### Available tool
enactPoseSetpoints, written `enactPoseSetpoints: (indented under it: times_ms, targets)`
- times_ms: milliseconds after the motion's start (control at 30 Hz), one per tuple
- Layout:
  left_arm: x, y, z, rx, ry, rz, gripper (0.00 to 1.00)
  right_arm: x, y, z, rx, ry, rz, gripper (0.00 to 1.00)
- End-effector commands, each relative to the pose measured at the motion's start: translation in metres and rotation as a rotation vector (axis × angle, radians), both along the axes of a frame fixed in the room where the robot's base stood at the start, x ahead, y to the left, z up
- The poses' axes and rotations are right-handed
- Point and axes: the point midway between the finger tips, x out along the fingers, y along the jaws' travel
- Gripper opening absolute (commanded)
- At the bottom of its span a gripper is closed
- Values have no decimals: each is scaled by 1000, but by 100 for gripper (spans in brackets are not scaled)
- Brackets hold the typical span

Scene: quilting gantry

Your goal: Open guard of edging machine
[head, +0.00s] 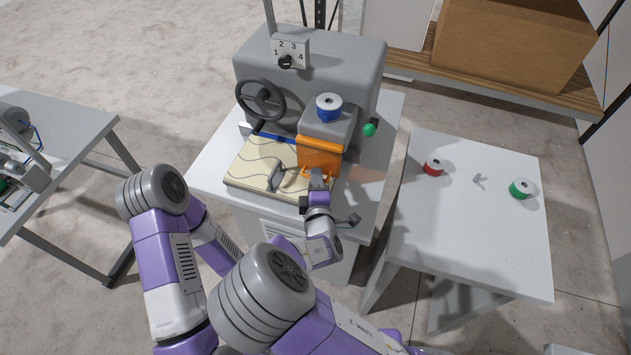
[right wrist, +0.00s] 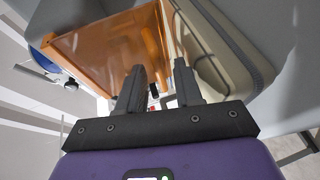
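The edging machine (head: 345,65) is a large grey body with a handwheel, standing on a white table. Its orange guard (head: 319,157) hangs at the front right, below a grey block. The guard also fills the upper left of the right wrist view (right wrist: 105,50). My right gripper (head: 318,176) is at the guard's lower front edge. In the right wrist view its two fingers (right wrist: 158,70) stand apart, with no object visibly clamped between them. I cannot tell whether a finger touches the guard.
A patterned cream panel (head: 265,172) with a grey handle-like part lies left of the guard. A blue spool (head: 329,107) sits above the guard. A green knob (head: 369,130) is on the right. A side table (head: 470,235) holds red and green spools, and its front is clear.

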Motion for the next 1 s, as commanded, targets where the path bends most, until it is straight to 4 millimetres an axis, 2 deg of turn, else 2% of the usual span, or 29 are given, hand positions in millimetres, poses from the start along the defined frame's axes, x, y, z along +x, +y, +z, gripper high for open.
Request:
enactPoseSetpoints:
  times_ms: [300, 533, 1000]
  targets:
    - [0, 0, 0, 0, 0, 0, 37, 3, 0, -1, 0, 0, 1, 33]
    - [0, 0, 0, 0, 0, 0, 37, 3, 0, -1, 0, 0, 1, 0]
    - [0, 0, 0, 0, 0, 0, 37, 3, 0, -1, 0, 0, 1, 0]
